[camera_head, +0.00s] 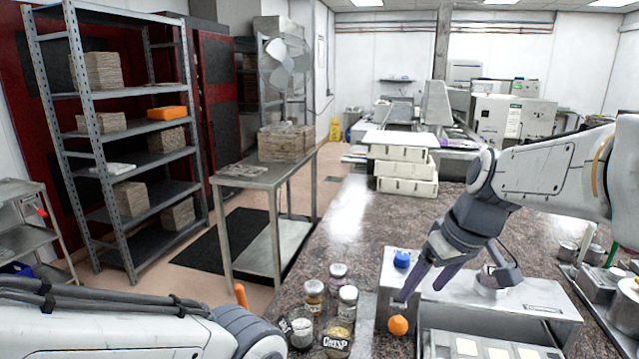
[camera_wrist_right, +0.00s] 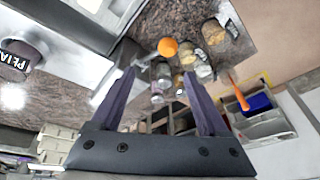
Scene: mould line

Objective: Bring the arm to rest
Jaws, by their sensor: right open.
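My right arm comes in from the right in the head view. Its gripper (camera_head: 421,294) points down and to the left over the front of a grey metal stand (camera_head: 545,308). The dark purple fingers are apart with nothing held between them. In the right wrist view the open fingers (camera_wrist_right: 160,73) show with jars beyond the gap. An orange ball (camera_head: 398,325) is close below the fingertips in the head view; I cannot tell if they touch. A blue knob-like object (camera_head: 401,260) is left of the gripper. My left arm shows at lower left, its gripper out of view.
Several small jars (camera_head: 338,277) stand on the speckled counter (camera_head: 345,225) left of the stand. White boxes (camera_head: 407,170) are stacked behind. Pots (camera_head: 568,252) and trays crowd the right side. Open counter lies between the boxes and jars.

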